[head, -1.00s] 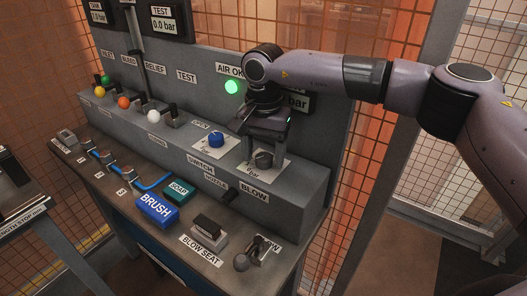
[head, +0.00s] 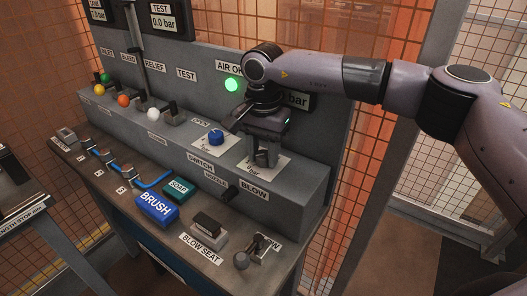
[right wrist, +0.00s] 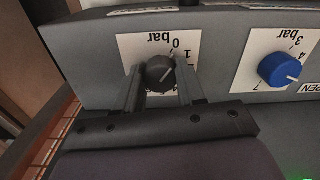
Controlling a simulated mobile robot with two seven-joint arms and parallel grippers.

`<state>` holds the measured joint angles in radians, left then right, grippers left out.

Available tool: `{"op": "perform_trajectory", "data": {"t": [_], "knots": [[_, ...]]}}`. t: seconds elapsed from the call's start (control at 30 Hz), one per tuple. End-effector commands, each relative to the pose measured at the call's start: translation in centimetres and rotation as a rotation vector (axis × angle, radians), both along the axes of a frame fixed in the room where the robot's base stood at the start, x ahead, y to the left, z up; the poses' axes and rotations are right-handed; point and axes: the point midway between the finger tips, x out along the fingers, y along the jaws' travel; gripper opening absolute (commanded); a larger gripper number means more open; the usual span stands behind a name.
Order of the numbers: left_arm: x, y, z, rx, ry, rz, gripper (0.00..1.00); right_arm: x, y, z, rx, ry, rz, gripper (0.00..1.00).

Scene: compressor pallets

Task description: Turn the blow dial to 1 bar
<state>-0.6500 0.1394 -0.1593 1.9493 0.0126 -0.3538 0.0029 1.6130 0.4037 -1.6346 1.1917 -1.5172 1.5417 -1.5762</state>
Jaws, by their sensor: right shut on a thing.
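The blow dial is a black knob (right wrist: 160,72) on a white scale plate marked in bar, seen upside down in the right wrist view. A pale pointer line on the knob slants toward the 0 and 1 end of the scale; I cannot read its exact value. My right gripper (right wrist: 161,82) is shut on the knob, one finger on each side. In the head view my right gripper (head: 265,158) reaches down to the blow dial's plate (head: 282,163), above the BLOW label (head: 254,191), and its fingers mostly hide the knob. My left gripper is out of view.
A blue dial (head: 216,138) sits close beside my right gripper, and shows in the wrist view (right wrist: 279,70). The air lamp (head: 232,85) glows green. The bar display behind my gripper is partly covered.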

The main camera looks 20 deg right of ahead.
Motion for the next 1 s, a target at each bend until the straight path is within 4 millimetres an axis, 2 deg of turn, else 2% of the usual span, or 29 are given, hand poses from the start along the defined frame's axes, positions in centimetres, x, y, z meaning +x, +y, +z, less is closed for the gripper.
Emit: {"op": "perform_trajectory", "data": {"t": [0.5, 1.0], "knots": [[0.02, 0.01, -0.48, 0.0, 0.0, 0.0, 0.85, 0.12, 0.09, 0.11, 0.0, -0.001, -0.32, 0.09], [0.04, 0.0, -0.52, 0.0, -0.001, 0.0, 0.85, 0.17, 0.1, 0.19, 0.001, -0.001, -0.393, 0.09]]}}
